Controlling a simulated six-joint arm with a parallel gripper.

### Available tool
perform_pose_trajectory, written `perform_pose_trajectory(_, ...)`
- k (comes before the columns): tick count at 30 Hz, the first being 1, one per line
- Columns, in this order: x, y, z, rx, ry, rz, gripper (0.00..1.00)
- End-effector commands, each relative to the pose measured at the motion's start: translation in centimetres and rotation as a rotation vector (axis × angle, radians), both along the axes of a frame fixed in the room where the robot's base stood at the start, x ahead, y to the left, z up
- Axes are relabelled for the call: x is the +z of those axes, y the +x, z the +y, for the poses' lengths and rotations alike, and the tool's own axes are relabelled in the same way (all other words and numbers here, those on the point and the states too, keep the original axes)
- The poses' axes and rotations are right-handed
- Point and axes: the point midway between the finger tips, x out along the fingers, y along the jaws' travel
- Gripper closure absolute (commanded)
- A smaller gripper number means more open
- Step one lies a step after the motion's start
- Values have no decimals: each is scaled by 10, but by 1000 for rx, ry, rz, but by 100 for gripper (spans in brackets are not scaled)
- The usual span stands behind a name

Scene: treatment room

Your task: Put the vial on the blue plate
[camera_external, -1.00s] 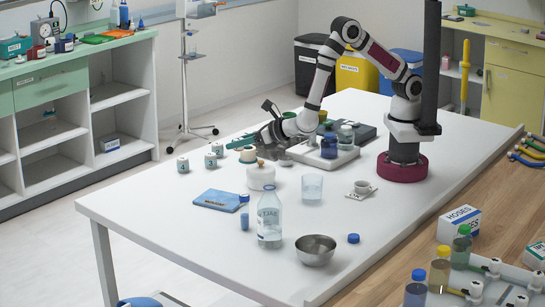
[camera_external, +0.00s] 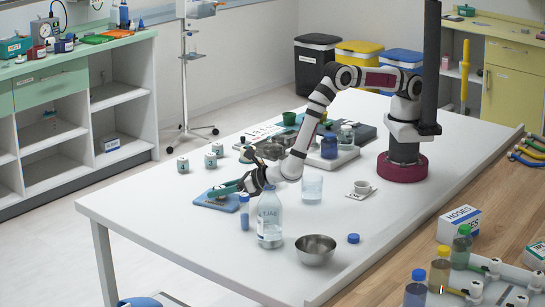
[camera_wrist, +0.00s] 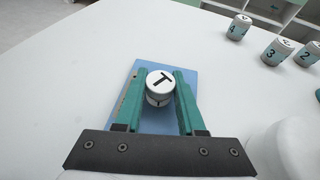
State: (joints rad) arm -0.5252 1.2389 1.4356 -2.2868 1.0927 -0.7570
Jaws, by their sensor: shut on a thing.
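My gripper (camera_external: 226,188) is low over the blue plate (camera_external: 206,203) near the left front of the white table. The vial stands about upright between the fingers, over the middle of the blue plate (camera_wrist: 150,123). I cannot tell whether its base touches the plate. In the external view the fingers mostly hide the vial.
A clear bottle (camera_external: 270,220), a small blue vial (camera_external: 245,219) and a metal bowl (camera_external: 316,250) stand at the right. The table's left front is clear.

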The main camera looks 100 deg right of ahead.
Motion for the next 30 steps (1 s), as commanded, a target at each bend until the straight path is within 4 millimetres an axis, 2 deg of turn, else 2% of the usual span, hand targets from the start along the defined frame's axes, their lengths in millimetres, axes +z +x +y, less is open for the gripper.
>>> perform_pose_trajectory(5,-2,0,0,0,0,0,100)
perform_pose_trajectory(6,-2,0,0,0,0,0,56)
perform_pose_trajectory(10,-2,0,0,0,0,0,33)
perform_pose_trajectory(20,1,0,0,0,1,0,32)
perform_pose_trajectory(23,6,-12,6,1,0,0,32)
perform_pose_trajectory(30,30,-65,28,4,-1,0,32)
